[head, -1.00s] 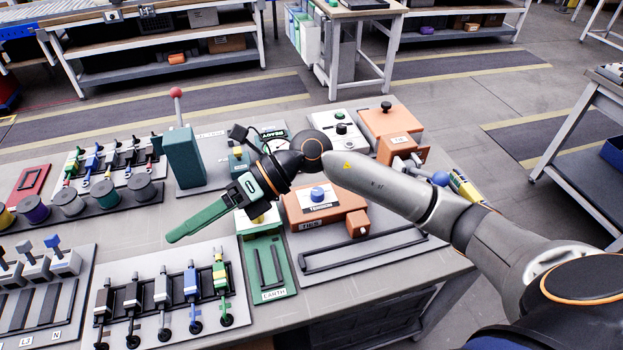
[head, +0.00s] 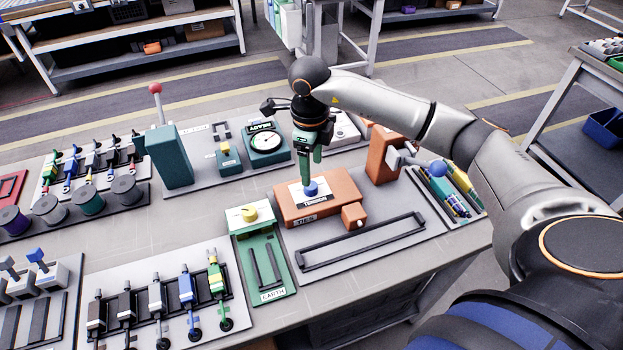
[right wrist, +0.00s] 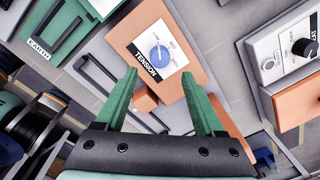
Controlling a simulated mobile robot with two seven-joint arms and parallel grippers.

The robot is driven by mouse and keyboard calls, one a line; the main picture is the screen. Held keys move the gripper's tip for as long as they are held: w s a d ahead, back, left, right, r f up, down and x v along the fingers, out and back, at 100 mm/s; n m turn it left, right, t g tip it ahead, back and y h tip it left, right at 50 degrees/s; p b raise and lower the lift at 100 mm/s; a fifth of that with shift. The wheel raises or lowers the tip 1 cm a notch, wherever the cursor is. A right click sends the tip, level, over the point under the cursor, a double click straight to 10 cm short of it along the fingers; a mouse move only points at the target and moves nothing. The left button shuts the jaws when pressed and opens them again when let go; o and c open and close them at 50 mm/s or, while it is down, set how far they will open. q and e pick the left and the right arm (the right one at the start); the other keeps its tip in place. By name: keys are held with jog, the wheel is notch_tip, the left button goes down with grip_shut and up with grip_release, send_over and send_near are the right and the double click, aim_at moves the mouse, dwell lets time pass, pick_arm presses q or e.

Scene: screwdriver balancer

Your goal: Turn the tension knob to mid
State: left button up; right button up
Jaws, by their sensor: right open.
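The blue tension knob (head: 311,188) sits on a white label plate marked TENSION, on top of the orange block (head: 290,207). In the right wrist view the knob (right wrist: 160,54) carries a white pointer line, and small lettering shows around it on the plate. My right gripper (head: 311,170) points down just above the knob, its green fingers overlapping the knob's far side in the head view. In the right wrist view the gripper (right wrist: 158,76) is open, with the fingers apart and the knob ahead, between their lines. Nothing is held. My left gripper is not in view.
A green EARTH stand with a yellow knob (head: 249,213) is to the left. A small orange block (head: 353,215) and a black rail (head: 362,241) lie in front. A taller orange block (head: 384,155) stands to the right. A gauge (head: 265,141) is behind.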

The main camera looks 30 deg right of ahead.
aim_at(312, 186)
notch_tip(312, 186, down, 6)
jog(key=shift+w+r, duration=0.1)
jog(key=shift+c, duration=0.3)
grip_shut()
dwell(0.4)
